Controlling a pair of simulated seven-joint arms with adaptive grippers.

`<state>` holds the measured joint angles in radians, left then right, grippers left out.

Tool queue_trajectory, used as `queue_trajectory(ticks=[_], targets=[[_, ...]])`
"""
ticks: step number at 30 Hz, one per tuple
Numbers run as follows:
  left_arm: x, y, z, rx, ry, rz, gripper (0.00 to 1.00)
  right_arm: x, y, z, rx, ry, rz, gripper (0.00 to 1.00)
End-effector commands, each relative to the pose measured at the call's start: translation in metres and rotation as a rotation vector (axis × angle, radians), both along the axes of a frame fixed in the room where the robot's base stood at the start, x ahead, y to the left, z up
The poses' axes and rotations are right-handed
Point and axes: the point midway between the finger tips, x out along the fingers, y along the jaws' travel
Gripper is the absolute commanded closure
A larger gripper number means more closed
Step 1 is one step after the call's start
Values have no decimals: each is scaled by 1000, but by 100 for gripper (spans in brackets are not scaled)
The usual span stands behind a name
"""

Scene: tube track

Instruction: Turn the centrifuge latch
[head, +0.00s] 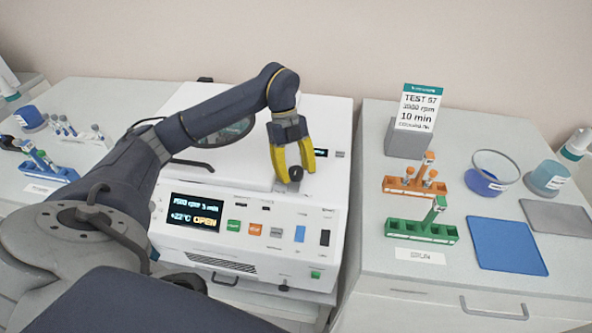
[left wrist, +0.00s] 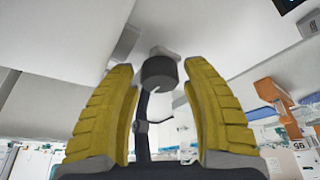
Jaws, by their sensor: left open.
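The white centrifuge (head: 265,262) stands in the middle of the head view, and its display (head: 196,211) reads "OPEN". Its latch, a small dark round knob (head: 296,173), sits on the top near the front edge. It also shows in the left wrist view as a dark cylinder (left wrist: 159,73) with a pale line on its face. My left gripper (head: 297,176) is open, its yellow fingers pointing down on either side of the knob. In the left wrist view a gap shows between the knob and each finger (left wrist: 158,66). My right gripper is not in view.
A blue rack (head: 48,172) is at left. My left arm crosses above the centrifuge's left part.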

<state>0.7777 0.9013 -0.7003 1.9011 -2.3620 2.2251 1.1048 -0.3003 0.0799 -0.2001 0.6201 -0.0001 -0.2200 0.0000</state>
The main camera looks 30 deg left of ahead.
Motion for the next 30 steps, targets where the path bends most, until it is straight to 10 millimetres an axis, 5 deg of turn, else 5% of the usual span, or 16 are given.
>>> queue_trajectory(ticks=[5,17,30], targets=[[0,0,0,0,0,0,52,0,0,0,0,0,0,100],[0,0,0,0,1,0,96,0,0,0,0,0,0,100],[0,0,0,0,2,-55,97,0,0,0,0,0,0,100]])
